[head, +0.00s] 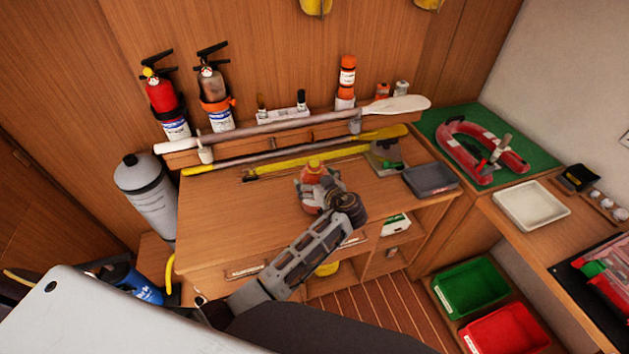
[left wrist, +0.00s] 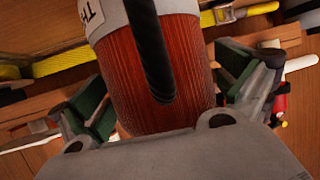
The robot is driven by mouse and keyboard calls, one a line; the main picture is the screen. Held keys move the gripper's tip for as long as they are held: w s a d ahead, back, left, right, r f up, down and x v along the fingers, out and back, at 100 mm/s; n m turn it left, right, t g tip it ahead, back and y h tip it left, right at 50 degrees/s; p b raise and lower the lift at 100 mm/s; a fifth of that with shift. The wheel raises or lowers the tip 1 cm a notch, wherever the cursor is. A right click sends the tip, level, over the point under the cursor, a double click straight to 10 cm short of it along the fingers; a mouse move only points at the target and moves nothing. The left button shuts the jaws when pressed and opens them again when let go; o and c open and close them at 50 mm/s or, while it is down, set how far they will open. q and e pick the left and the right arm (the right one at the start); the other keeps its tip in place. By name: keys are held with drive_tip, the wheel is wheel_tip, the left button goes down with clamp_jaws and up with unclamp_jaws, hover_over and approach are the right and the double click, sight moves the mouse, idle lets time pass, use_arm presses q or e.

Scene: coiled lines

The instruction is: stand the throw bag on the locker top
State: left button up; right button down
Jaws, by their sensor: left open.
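In the left wrist view the bag (left wrist: 165,75) fills the space between the two green-padded fingers, with a pale labelled band and a dark strap. Gaps show beside it. My right gripper is not in view.
Behind the bag lie a yellow pole (head: 310,159) and a paddle (head: 300,123) on a rack. A dark grey tray (head: 430,179) sits at the locker's right end. Fire extinguishers (head: 165,105) stand at the back left. The left part of the top is clear.

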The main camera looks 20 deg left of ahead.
use_arm(q)
drive_tip(key=shift+r, duration=0.15)
drive_tip(key=v, duration=1.2)
idle(0.9)
